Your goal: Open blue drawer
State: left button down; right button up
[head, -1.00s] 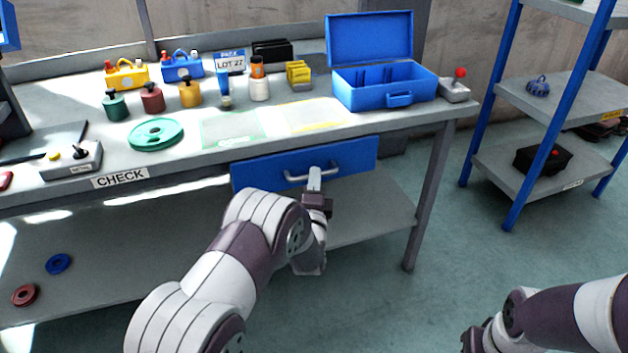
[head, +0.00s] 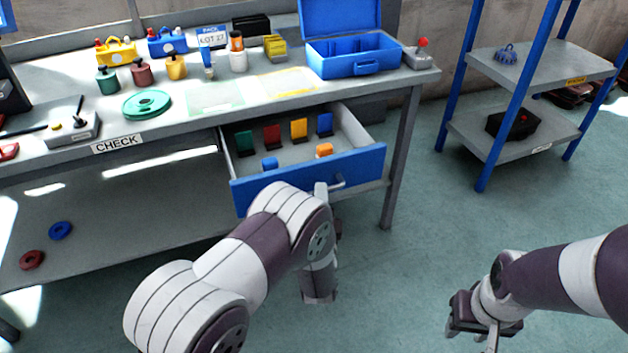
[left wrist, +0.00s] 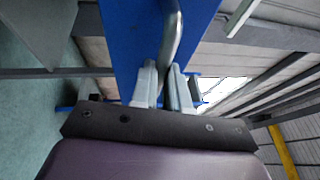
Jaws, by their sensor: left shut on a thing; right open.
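The blue drawer (head: 262,190) under the workbench is pulled out, and its grey inside shows. My left gripper (head: 321,189) is shut on the drawer's grey metal handle (head: 338,183), near the right part of the drawer front. In the left wrist view the two fingers (left wrist: 162,88) close around the handle bar (left wrist: 172,45), against the blue drawer front (left wrist: 130,35). My left arm hides part of the drawer front and handle. My right gripper (head: 487,335) is open and empty over the floor at the lower right.
In the drawer stand several coloured pieces, among them a green one (head: 244,143) and an orange one (head: 323,150). A blue-posted shelf (head: 500,140) stands at right. Floor between is clear.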

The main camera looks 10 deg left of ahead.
pick_arm(q)
jog(key=shift+s+d, duration=0.35)
jog(key=shift+s, duration=0.2)
jog(key=c, duration=1.1)
grip_release()
jog(key=p+v, duration=0.2)
jog(key=v, duration=1)
jog(key=shift+s+f, duration=0.1)
jog(key=shift+s, duration=0.2)
